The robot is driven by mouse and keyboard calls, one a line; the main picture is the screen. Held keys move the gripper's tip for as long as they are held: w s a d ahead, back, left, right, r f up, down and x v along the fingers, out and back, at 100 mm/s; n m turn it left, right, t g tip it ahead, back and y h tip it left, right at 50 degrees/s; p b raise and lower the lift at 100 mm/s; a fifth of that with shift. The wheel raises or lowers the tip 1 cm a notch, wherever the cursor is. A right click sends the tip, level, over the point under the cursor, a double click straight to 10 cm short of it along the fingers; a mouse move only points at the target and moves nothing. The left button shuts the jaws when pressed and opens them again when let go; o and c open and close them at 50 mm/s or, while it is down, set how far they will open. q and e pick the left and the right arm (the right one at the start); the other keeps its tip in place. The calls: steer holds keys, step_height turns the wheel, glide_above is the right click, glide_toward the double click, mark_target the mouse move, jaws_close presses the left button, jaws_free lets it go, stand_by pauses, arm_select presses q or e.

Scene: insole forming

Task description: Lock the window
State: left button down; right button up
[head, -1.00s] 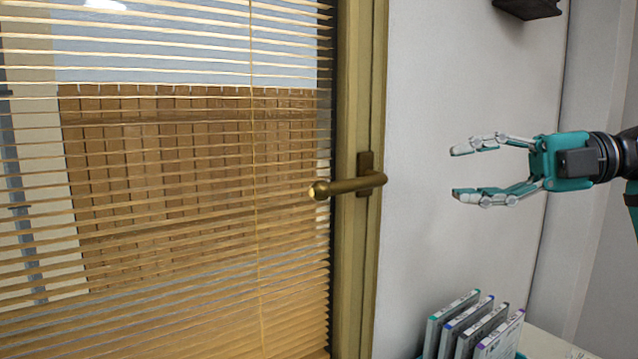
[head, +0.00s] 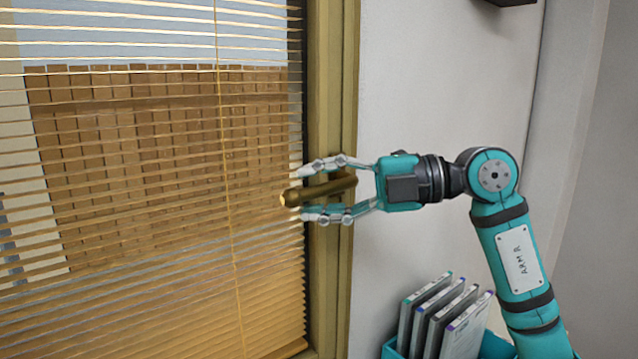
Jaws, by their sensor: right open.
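The window (head: 333,100) has a yellow-brown frame, with slatted blinds (head: 150,180) over its pane. Its brass-coloured handle (head: 318,190) points left, close to horizontal, across the frame and the edge of the blinds. My right gripper (head: 302,193) is open, with one finger above the handle and one below it. The handle lies between the fingers, and gaps show between them and the bar. The handle's mount is partly hidden behind the fingers. My left gripper is not in view.
A teal holder (head: 390,350) with several upright thin cases (head: 445,315) stands below my right arm. A dark object (head: 512,2) is on the wall at the top.

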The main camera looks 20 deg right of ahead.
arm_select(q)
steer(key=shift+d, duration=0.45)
arm_select(e)
steer(key=c, duration=0.7)
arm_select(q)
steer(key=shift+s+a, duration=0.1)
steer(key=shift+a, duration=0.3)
arm_select(e)
jaws_close()
